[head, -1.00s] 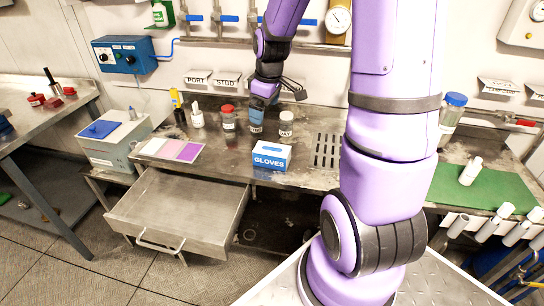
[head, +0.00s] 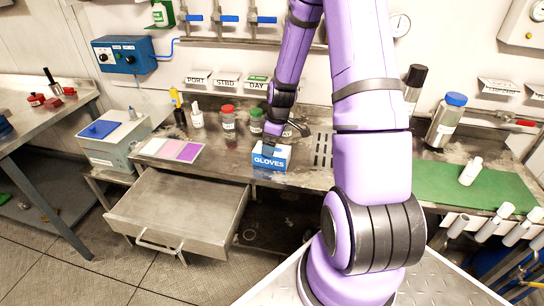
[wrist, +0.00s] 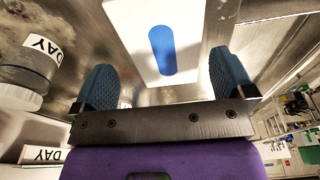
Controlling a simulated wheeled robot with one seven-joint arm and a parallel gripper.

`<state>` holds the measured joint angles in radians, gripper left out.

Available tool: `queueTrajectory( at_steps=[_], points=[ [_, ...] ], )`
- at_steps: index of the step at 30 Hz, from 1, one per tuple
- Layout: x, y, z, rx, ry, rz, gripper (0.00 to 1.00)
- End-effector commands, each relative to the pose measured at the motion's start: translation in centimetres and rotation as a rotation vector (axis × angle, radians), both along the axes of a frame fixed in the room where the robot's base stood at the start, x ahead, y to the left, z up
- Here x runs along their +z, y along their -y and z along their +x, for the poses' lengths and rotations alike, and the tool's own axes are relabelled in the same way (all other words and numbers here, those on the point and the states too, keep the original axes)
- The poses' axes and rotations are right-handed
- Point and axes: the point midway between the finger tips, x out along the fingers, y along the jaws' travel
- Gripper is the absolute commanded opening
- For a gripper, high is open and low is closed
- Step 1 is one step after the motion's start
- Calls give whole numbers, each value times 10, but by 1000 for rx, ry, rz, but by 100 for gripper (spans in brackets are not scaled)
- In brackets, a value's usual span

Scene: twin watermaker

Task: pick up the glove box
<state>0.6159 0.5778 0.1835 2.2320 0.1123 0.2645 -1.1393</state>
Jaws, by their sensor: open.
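The glove box (head: 270,163) is a small white and blue box marked GLOVES. It stands on the steel bench near its front edge. My gripper (head: 274,140) is just above and behind the box top in the head view, partly hidden by my own wrist. In the wrist view the white top of the glove box (wrist: 196,25) with its blue oval slot lies beyond my gripper (wrist: 160,75). The two blue ribbed fingers are wide apart with nothing between them. The box appears apart from the fingers.
Jars with red (head: 228,117) and green (head: 256,118) lids stand left of the gripper. A DAY-labelled jar (wrist: 25,70) is close on the left in the wrist view. An open drawer (head: 180,210) juts out at front left. A green mat (head: 460,188) lies right.

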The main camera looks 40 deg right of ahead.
Motion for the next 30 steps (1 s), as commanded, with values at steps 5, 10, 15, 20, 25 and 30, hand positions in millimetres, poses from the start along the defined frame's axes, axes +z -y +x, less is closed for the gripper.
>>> queueTrajectory(
  at_steps=[5,10,15,20,25,30],
  points=[
    [-12,-2,-1,-1,-1,0,100],
    [-36,-6,-3,-1,-3,1,100],
    [-51,-7,0,-1,-1,0,100],
    [-55,-7,0,-1,0,-1,100],
    [-54,-7,0,-1,0,-1,95],
    [-54,-7,0,-1,0,-1,56]
  ],
)
